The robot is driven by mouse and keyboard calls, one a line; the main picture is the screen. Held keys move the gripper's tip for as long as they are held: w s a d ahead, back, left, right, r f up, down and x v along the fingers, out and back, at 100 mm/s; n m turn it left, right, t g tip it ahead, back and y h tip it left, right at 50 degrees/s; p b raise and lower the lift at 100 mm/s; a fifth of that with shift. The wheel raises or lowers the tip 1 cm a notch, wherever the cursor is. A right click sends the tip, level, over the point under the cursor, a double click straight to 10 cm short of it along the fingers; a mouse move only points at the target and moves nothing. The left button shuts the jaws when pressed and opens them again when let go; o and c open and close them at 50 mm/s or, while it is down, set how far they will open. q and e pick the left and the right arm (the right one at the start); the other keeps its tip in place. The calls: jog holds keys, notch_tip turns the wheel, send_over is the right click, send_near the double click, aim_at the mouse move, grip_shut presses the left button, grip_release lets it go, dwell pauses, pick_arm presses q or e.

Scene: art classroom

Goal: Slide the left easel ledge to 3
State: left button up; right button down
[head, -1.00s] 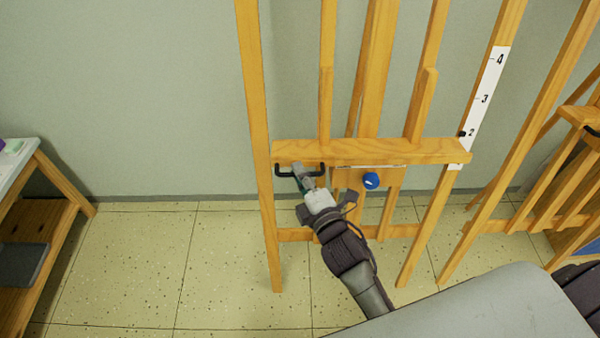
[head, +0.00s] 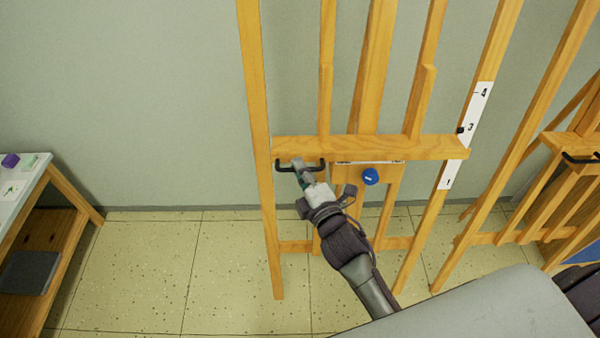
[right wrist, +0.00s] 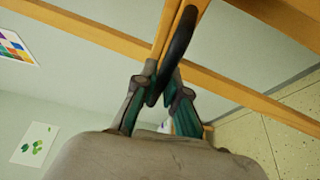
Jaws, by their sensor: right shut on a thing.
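The left easel's wooden ledge (head: 375,148) spans the frame in the head view. Its black pointer (head: 460,130) is level with the 3 mark on the white number strip (head: 452,172). A black handle (head: 321,166) is fixed to the ledge's front left part. My right gripper (head: 300,166) is shut on this handle; the right wrist view also shows the handle (right wrist: 181,45) between the fingers (right wrist: 160,86). A blue knob (head: 370,176) sits below the ledge, untouched. My left gripper is not in view.
Another easel (head: 570,150) stands close on the right. A side table (head: 40,170) with a purple item (head: 11,160) on it is at the left. The tiled floor (head: 150,265) between table and easel is clear. A wall is behind.

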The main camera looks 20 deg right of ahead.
jog(key=shift+w+r, duration=0.1)
jog(key=shift+r, duration=0.6)
jog(key=shift+f, duration=0.25)
jog(key=c, duration=1.2)
grip_release()
jog(key=shift+f, duration=0.1)
jog(key=s+d, duration=0.1)
jog(key=s, duration=1.1)
jog(key=shift+d, duration=0.25)
